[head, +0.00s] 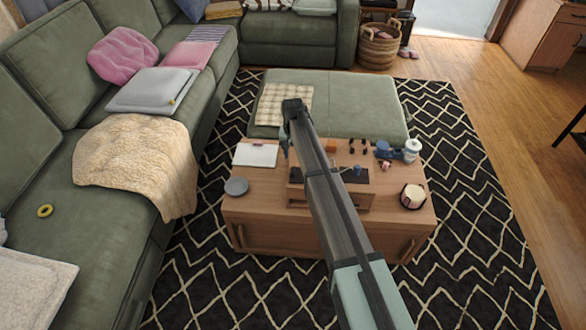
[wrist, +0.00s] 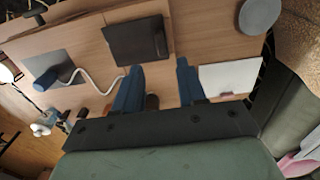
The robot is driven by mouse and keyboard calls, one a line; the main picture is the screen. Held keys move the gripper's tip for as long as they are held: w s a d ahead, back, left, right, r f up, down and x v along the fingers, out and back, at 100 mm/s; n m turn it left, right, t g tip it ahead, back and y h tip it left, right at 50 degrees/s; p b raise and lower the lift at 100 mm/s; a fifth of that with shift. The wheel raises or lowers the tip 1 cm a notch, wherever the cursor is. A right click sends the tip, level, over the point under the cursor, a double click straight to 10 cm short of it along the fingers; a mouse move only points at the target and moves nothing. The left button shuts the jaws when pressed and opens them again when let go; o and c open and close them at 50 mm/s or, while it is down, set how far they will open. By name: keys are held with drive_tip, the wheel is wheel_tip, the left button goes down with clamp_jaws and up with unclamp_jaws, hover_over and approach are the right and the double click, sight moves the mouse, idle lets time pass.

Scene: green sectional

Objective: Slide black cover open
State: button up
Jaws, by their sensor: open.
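The black cover (wrist: 130,38) is a dark flat rectangular panel on the wooden table, with a darker band near one edge. In the head view my arm crosses in front of this part of the table, so I cannot make out the whole cover there. My gripper (wrist: 160,80) is open, its two blue fingers apart and nothing visible between them. In the wrist view the fingers point towards the table, and the cover lies beyond their tips. In the head view my gripper (head: 288,140) hangs over the back left part of the table. I cannot tell its exact height.
The wooden table (head: 270,228) also bears a grey disc (head: 236,186), a white sheet (head: 255,154), a white bottle (head: 412,150) and a round candle-like item (head: 412,196). A green ottoman (head: 350,95) stands behind it. A green sofa (head: 60,150) runs along the left.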

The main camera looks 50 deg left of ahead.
sight(293, 169)
wheel_tip(293, 169, down, 9)
drive_tip(key=shift+r, duration=0.1)
idle(0.3)
clamp_jaws()
idle(0.4)
idle(0.3)
